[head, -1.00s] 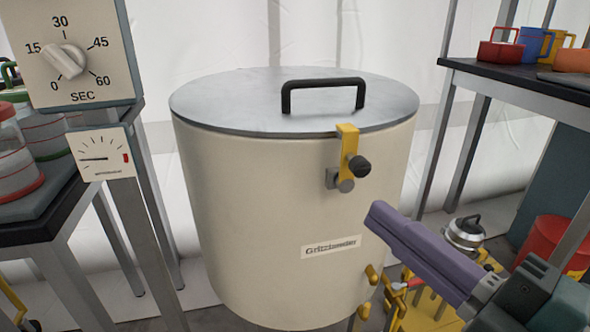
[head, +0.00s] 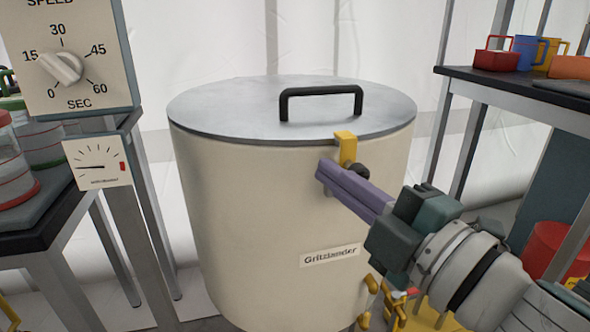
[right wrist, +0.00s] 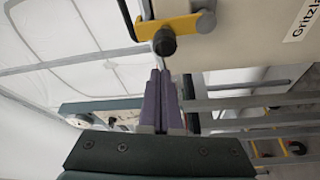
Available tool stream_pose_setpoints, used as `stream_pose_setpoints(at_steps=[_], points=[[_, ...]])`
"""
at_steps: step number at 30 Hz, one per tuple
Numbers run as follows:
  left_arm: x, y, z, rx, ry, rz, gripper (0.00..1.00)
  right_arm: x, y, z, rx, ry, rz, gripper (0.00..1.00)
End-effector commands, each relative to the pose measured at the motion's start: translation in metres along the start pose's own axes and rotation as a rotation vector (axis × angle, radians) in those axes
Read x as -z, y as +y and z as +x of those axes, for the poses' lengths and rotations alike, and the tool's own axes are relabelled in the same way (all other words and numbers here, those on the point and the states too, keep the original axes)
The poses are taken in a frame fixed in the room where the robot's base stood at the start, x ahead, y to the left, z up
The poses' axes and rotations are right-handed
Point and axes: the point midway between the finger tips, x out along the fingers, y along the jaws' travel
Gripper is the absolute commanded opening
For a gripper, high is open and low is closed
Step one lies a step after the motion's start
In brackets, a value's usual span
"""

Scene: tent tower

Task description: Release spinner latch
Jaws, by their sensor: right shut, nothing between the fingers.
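The spinner is a large cream drum with the label "Gritzlander" (head: 250,210) and a flat grey lid (head: 225,108) with a black handle (head: 320,92). The lid lies on the drum. A yellow latch (head: 346,146) with a black knob hangs over the lid rim at the front right. My right gripper (head: 322,172) is shut and empty, its purple fingers in front of the latch and hiding its lower part. In the right wrist view the fingertips (right wrist: 158,72) point at the black knob (right wrist: 164,42) of the latch, just short of it. My left gripper is not in view.
A timer panel (head: 80,60) and a small gauge (head: 97,163) stand at the left beside a table with jars (head: 35,140). A shelf with mugs (head: 495,60) stands at the right. Yellow fittings (head: 370,285) stick out low on the drum.

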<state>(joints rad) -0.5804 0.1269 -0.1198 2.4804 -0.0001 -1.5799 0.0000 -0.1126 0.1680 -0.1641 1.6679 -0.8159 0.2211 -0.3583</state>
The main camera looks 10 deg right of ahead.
Motion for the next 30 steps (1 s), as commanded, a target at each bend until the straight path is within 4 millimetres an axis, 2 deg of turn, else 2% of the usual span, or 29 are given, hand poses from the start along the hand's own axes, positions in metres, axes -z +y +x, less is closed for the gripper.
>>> stream_pose_setpoints(at_steps=[3,7,30], points=[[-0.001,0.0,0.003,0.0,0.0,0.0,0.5,-0.012,-0.001,-0.004,0.0,0.0,0.0,0.0],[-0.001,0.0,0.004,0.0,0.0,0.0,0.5,-0.017,0.0,-0.006,-0.001,0.001,0.002,0.0],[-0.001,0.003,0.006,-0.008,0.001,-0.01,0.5,-0.021,0.002,-0.008,-0.023,0.001,0.065,0.0]])
